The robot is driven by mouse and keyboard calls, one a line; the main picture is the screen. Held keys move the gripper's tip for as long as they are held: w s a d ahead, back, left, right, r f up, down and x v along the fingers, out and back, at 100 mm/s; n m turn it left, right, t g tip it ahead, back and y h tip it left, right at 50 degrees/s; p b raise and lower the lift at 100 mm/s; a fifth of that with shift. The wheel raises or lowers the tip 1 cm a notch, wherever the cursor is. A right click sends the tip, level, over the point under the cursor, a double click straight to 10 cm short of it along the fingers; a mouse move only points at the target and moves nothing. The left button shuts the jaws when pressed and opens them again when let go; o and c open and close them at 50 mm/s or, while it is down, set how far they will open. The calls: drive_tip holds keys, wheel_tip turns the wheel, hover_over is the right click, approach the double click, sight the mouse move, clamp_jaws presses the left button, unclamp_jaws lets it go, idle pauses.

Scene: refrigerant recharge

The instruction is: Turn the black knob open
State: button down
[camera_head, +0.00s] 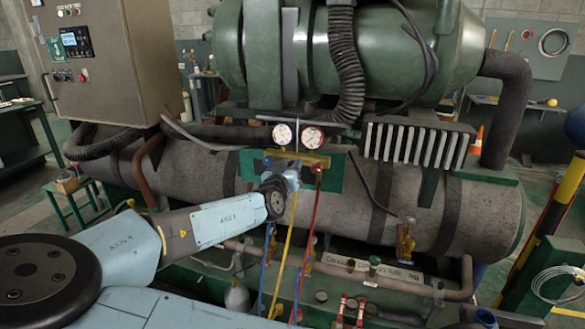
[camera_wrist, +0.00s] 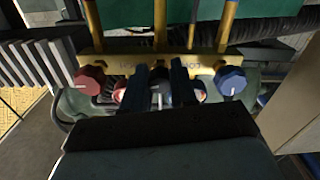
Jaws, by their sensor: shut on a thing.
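In the wrist view the black knob (camera_wrist: 159,98) sits in the middle of a row of knobs on the yellow manifold bar (camera_wrist: 115,66). It has a white pointer mark and is partly hidden by the fingers. My gripper (camera_wrist: 160,85) has one dark finger on each side of the knob and is shut on it. In the head view my gripper (camera_head: 284,178) is at the manifold (camera_head: 318,158), below two round gauges (camera_head: 283,135). The arm hides the black knob there.
A red knob (camera_wrist: 90,80) is left of my fingers and a blue knob (camera_wrist: 230,80) is right of them. Blue, yellow (camera_head: 289,235) and red (camera_head: 309,222) hoses hang below the manifold. A grey pipe tank (camera_head: 345,205) lies behind. A tall cabinet (camera_head: 110,70) stands at left.

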drive_tip(key=n, duration=0.4)
drive_tip(key=shift+n, duration=0.3)
drive_tip(key=shift+f+n, duration=0.1)
drive_tip(key=shift+n, duration=6.7)
drive_tip(key=c, duration=1.2)
unclamp_jaws()
drive_tip(key=o, duration=0.3)
